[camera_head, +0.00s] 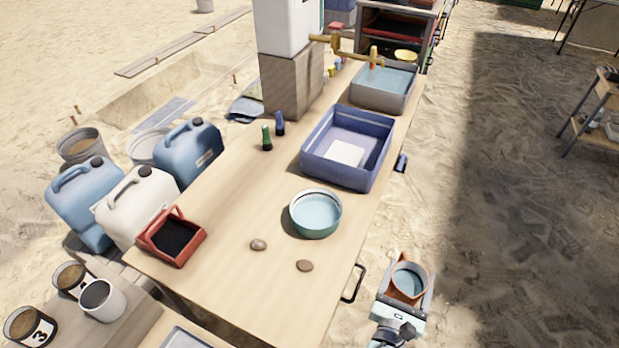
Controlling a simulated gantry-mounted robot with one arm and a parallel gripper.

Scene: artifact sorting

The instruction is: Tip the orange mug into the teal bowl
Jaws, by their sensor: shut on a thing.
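The orange mug (426,276) is held in my gripper (408,288) at the lower right, off the table's right side and over the sandy ground. The gripper is shut on the mug. The mug's open top faces the camera and shows a blue-grey liquid inside; it looks roughly upright. The teal bowl (316,231) stands on the wooden table, up and left of the gripper and apart from it. The bowl holds pale blue liquid. The gripper's fingertips are partly hidden around the mug.
Two stones (305,266) lie on the table near the bowl. A blue crate (373,178) stands behind the bowl, with a grey basin (379,101) beyond. A red tray (189,254) of dark material sits at the left edge. A black handle (354,285) sticks out from the table's right edge.

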